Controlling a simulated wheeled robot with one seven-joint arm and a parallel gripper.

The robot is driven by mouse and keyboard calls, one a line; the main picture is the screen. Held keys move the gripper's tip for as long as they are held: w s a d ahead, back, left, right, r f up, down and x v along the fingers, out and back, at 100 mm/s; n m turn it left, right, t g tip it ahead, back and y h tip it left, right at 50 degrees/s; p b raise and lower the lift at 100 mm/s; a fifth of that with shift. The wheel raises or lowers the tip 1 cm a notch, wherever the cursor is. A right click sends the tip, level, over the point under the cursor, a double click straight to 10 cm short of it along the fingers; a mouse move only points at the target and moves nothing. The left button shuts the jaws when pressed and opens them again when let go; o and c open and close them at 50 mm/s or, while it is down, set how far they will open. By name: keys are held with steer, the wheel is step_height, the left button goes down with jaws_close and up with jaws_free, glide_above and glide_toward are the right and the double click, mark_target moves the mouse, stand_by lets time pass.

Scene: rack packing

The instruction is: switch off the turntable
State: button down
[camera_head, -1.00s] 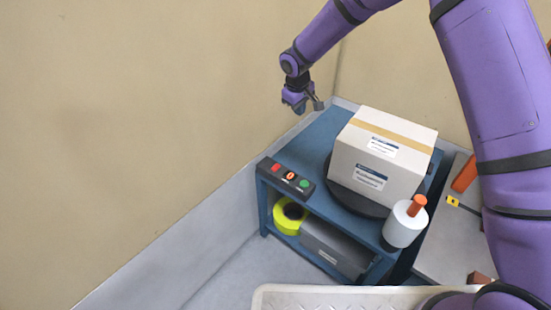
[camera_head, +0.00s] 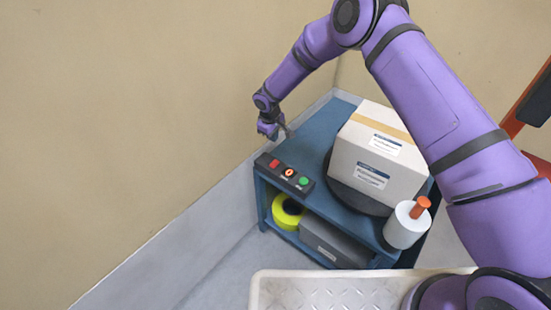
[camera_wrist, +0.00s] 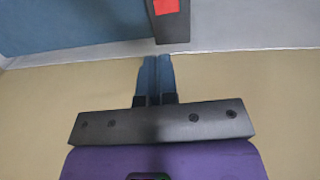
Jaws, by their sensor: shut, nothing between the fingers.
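A black control box (camera_head: 285,174) with a red, an orange-ringed and a green button sits on the front left edge of the blue bench (camera_head: 313,132). The red button (camera_head: 273,163) is at its left end; it also shows at the top of the wrist view (camera_wrist: 165,6). A turntable (camera_head: 345,188) carries a white carton (camera_head: 378,160) with brown tape. My gripper (camera_head: 288,133) is above the bench's left edge, behind the control box and apart from it. In the wrist view its fingers (camera_wrist: 155,60) are together and empty, pointing toward the box's end.
A white roll with an orange handle (camera_head: 406,225) stands at the bench's right corner. A yellow tape roll (camera_head: 288,211) and a grey box (camera_head: 333,243) are on the lower shelf. A wall rises close at the left. A pale ribbed surface (camera_head: 350,283) is in front.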

mark_target(274, 164)
steer(key=f, duration=0.4)
steer(key=w+f, duration=0.1)
steer(key=f, duration=0.4)
steer(key=d+f, duration=0.1)
steer(key=f, duration=0.4)
steer(key=shift+w, duration=0.15)
steer(key=shift+d+f, duration=0.1)
steer(key=shift+s+a, duration=0.5)
steer(key=shift+s, duration=0.1)
steer(key=shift+r, duration=0.2)
step_height(274, 164, up, 14)
steer(key=s+a, duration=0.1)
steer(key=shift+s, duration=0.15)
stand_by(0.5)
